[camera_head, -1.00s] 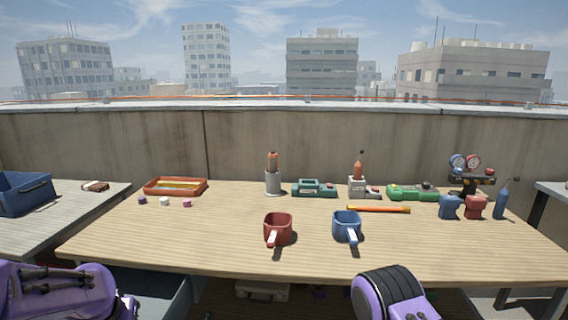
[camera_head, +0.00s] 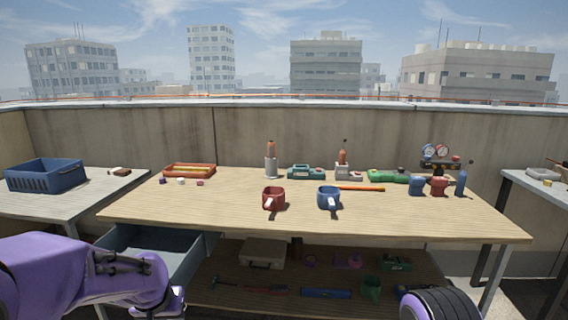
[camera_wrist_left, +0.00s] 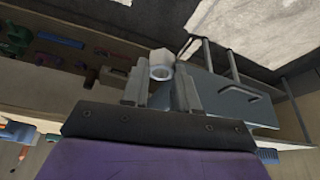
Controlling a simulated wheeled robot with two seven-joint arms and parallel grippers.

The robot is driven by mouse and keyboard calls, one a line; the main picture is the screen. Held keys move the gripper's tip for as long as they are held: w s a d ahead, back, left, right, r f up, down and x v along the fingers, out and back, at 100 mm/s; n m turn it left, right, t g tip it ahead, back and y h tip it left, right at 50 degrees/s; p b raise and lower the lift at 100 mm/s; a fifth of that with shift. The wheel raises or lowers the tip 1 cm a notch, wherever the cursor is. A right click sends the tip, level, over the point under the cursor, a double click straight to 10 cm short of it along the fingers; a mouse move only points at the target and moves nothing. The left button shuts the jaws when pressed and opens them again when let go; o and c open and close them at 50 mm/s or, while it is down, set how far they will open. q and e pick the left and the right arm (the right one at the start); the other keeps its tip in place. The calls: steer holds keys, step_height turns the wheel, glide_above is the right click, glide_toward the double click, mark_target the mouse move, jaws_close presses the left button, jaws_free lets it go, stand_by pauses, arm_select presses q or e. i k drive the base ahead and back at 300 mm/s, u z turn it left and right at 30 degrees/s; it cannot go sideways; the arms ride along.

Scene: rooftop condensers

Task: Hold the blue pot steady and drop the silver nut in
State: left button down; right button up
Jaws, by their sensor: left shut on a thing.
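The nut is well away from the pot, below the tabletop's front edge. In the head view my left arm comes in at the lower left, and the nut is not visible there. My right arm shows only as a link at the lower right; its gripper is out of view.
A red pot (camera_head: 273,197) stands left of the blue pot. An orange tray (camera_head: 190,170) and several small pieces lie at the table's left. An open drawer (camera_head: 150,248) juts out below. A lower shelf (camera_head: 235,302) holds tools. The tabletop's front is clear.

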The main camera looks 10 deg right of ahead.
mark_target(328, 196)
steer(key=k, duration=0.95)
steer(key=z, duration=0.4)
steer(key=i, duration=1.15)
